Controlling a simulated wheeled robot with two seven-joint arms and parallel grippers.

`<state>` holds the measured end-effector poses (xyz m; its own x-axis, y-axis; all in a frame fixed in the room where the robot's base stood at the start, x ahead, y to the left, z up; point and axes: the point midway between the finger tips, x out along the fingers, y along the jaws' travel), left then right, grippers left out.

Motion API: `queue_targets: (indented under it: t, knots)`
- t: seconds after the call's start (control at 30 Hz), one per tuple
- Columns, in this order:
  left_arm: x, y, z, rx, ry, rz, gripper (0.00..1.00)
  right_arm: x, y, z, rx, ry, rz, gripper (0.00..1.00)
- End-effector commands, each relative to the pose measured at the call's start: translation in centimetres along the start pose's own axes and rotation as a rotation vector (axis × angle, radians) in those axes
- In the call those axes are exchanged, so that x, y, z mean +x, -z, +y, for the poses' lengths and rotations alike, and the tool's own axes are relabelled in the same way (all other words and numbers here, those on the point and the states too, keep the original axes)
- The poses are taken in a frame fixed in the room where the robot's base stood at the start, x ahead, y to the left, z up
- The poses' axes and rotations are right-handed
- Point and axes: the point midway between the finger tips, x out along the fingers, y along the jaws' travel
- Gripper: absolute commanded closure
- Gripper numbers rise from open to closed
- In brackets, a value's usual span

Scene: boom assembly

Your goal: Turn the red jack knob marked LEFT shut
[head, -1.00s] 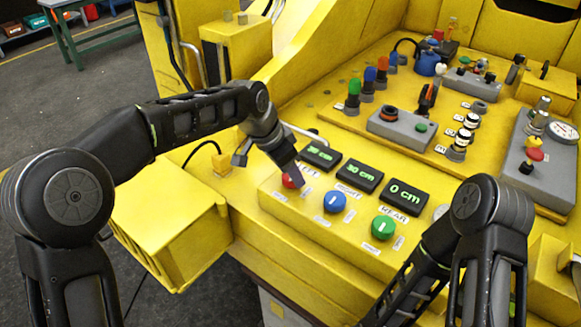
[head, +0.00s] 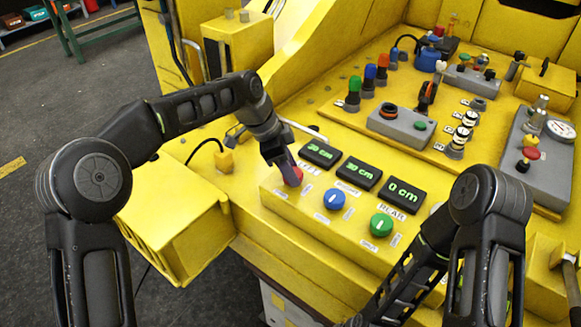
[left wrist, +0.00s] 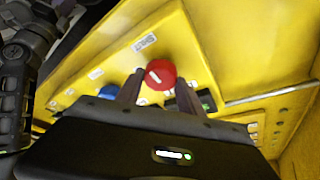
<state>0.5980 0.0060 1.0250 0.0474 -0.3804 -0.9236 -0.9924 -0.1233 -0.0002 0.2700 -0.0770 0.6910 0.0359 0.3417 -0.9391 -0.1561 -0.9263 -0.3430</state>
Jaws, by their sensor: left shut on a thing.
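The red knob (head: 294,179) sits at the left end of the yellow front panel, below a black display (head: 320,153) with green digits. My left gripper (head: 283,163) reaches down onto the knob from above and hides part of it and its label. In the left wrist view, the red knob (left wrist: 161,74) with its white mark lies between the two fingers, one on each side. The left gripper is shut on it. My right arm shows at the right, but its gripper is out of the picture.
A blue knob (head: 331,200) and a green knob (head: 381,225) stand to the right of the red one, below their own displays. A thin grey rail (head: 304,129) runs behind the left display. Several coloured switches stand farther back.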

Motion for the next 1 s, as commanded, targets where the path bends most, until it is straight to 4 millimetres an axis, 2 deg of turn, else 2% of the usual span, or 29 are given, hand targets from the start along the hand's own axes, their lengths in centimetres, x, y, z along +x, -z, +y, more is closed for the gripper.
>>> queue_targets:
  t: [0.17, 0.2, 0.43, 0.77, 1.0]
  knots:
    - [0.1, -0.1, 0.0, 0.001, 0.0, -0.002, 0.96, 0.0, 0.0, 0.0, 0.0, 0.0, 0.0, 0.71]
    - [0.1, -0.1, 0.0, 0.001, 0.0, -0.002, 0.54, 0.0, 0.0, 0.0, 0.0, 0.0, 0.0, 0.71]
    - [0.1, -0.1, 0.0, 0.0, 0.0, -0.002, 0.35, 0.0, 0.0, 0.0, 0.0, 0.0, 0.0, 0.71]
    - [-0.2, 0.0, 0.0, 0.0, 0.001, -0.001, 0.34, 0.1, 0.0, 0.0, 0.0, 0.0, 0.0, 0.71]
    - [-2.9, 0.0, -0.1, 0.0, 0.004, 0.001, 0.34, 0.7, 0.1, 0.2, -0.002, 0.002, 0.002, 0.71]
